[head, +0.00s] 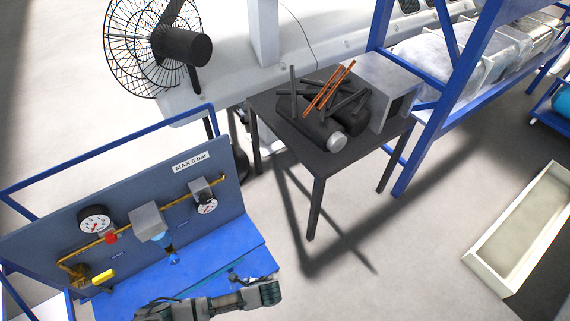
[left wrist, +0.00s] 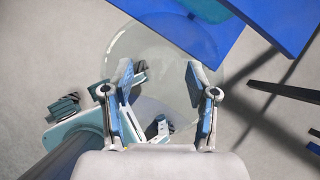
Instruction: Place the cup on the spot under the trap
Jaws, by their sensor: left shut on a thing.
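My left gripper (left wrist: 162,80) shows in the left wrist view with its two blue-padded fingers apart around a clear, round cup (left wrist: 155,55). The cup is see-through, so its outline is faint. The floor and a blue edge show behind it. In the head view, a grey box-shaped trap (head: 148,222) with a light-blue lower part hangs on the yellow pipe of the gauge panel. A blue shelf (head: 215,262) lies below it. I cannot make out a marked spot there. A dark arm link of mine crosses the shelf's front edge. I cannot make out the cup in the head view.
The grey-blue panel (head: 225,190) carries round gauges (head: 96,222) and a yellow valve handle (head: 103,277). A blue rail runs around it. A black table (head: 318,185) with rods and cylinders stands behind, near a fan (head: 150,45).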

